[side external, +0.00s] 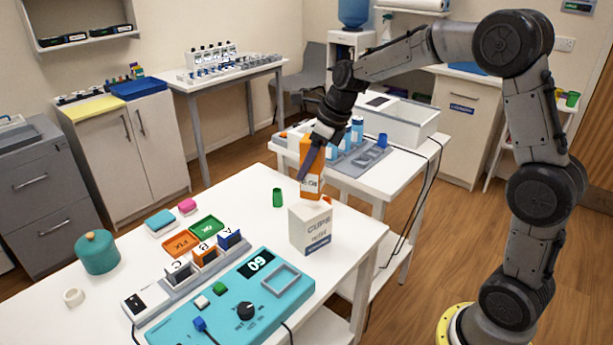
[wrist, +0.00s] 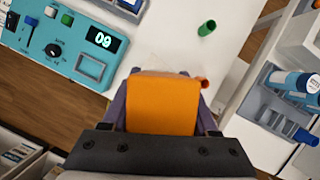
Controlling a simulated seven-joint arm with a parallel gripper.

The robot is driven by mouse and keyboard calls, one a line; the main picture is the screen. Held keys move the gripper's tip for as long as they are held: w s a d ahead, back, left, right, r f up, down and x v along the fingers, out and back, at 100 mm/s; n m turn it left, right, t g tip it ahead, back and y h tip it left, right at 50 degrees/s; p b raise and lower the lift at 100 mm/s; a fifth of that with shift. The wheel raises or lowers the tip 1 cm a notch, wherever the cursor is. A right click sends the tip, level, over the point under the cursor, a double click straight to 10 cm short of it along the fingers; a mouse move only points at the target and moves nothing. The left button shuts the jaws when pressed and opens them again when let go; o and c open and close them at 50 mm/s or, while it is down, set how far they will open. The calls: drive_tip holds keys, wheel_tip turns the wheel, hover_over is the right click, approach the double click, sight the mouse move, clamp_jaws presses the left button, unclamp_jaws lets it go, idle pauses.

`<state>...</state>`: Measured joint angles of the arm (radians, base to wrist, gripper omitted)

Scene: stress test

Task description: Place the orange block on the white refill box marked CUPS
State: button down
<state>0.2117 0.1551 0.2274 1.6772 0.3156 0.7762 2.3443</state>
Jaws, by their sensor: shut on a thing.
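My gripper (side external: 309,166) is shut on the orange block (side external: 313,150) and holds it upright over the white refill box marked CUPS (side external: 312,232). The block has a pale marked band low on its side. Its lower end is at the box's top; I cannot tell whether they touch. In the wrist view the block (wrist: 163,103) fills the space between the fingers of my gripper (wrist: 163,92) and hides most of the box. A small orange-red piece (side external: 327,199) shows at the box's top; what it belongs to is unclear.
A side table with bottles and a grey tray (side external: 352,165) stands behind.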

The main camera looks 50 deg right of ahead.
sight(307, 177)
drive_tip(key=shift+w+f, duration=0.15)
drive_tip(key=shift+f, duration=0.8)
drive_tip(key=shift+w+f, duration=0.15)
drive_tip(key=shift+f, duration=0.75)
drive_tip(key=shift+f, duration=0.1)
drive_tip(key=shift+c, duration=0.8)
unclamp_jaws()
drive_tip(key=shift+f, duration=0.15)
